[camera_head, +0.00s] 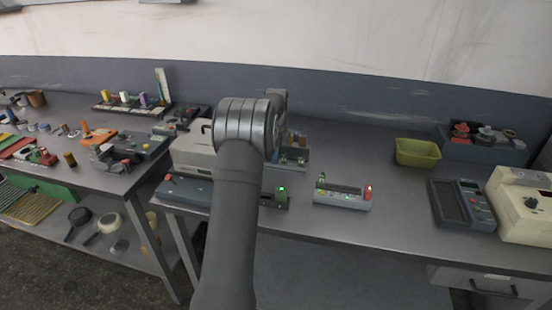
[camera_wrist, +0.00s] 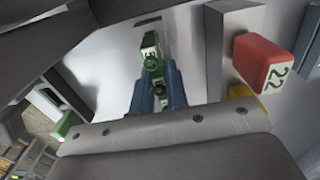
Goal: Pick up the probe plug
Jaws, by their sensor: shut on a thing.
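My gripper (camera_wrist: 157,78) shows in the wrist view as two blue fingers, shut on a small green piece that I take to be the probe plug (camera_wrist: 150,62). Another green and white part (camera_wrist: 149,40) shows just beyond the fingertips. I cannot tell whether the held piece touches it or the grey strip behind. In the head view my arm hides the gripper and what it holds.
In the wrist view a red block (camera_wrist: 262,62) marked 22 is right of the fingers, with a yellow piece (camera_wrist: 243,92) below it. In the head view a grey device (camera_head: 343,197) and a yellow-green bin (camera_head: 417,153) stand on the right bench, with bare bench between them.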

